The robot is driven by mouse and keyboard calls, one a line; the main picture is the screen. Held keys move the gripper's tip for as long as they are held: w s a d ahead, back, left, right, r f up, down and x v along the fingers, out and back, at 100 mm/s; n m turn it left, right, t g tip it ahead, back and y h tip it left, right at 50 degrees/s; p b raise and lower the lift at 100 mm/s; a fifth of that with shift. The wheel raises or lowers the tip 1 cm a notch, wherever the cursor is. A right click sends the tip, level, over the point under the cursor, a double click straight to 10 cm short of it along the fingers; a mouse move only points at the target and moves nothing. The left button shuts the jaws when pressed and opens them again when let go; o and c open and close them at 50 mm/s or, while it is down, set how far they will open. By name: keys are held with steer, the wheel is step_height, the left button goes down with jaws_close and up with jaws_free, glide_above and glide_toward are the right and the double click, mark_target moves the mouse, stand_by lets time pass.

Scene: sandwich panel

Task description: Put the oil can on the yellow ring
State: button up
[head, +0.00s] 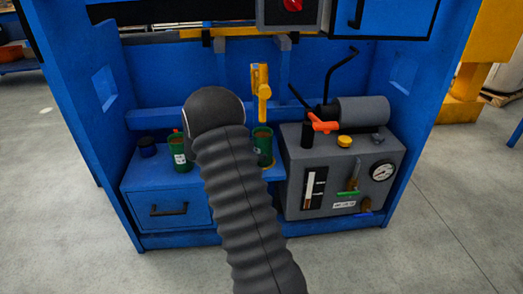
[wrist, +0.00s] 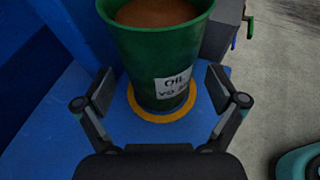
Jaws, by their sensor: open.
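The green oil can (wrist: 150,60), with a white "OIL" label and brown contents, stands upright within the yellow ring (wrist: 143,114) in the wrist view. The ring shows around the front and sides of its base. My gripper (wrist: 160,92) is open, one finger on each side of the can, with a visible gap to it. In the head view the can (head: 262,147) stands right of my arm, with a bit of the yellow ring (head: 271,165) at its base. My arm hides the gripper there.
A grey unit (head: 333,215) with a gauge and an orange-red handle (head: 322,125) stands close to the right. A yellow valve part (head: 262,90) hangs behind.

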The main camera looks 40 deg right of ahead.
steer(key=v, duration=0.8)
steer(key=shift+a+r+p, duration=0.1)
steer(key=shift+a+p, duration=0.2)
steer(key=s+a+r+m+t+y, duration=0.2)
steer(key=s+a+r+m+y, duration=0.2)
steer(key=s+a, duration=0.4)
steer(key=s+a+r+m+t+y, duration=0.3)
steer(key=s+a+r+m+y, duration=0.2)
steer(key=s+a, duration=0.4)
steer(key=s+a+r+m+t+y, duration=0.2)
steer(key=s+a+r+m+y, duration=0.2)
steer(key=s, duration=1.1)
steer(key=a+r+m, duration=0.1)
steer(key=a+m, duration=0.2)
steer(key=a, duration=0.2)
steer(key=shift+t+y, duration=0.4)
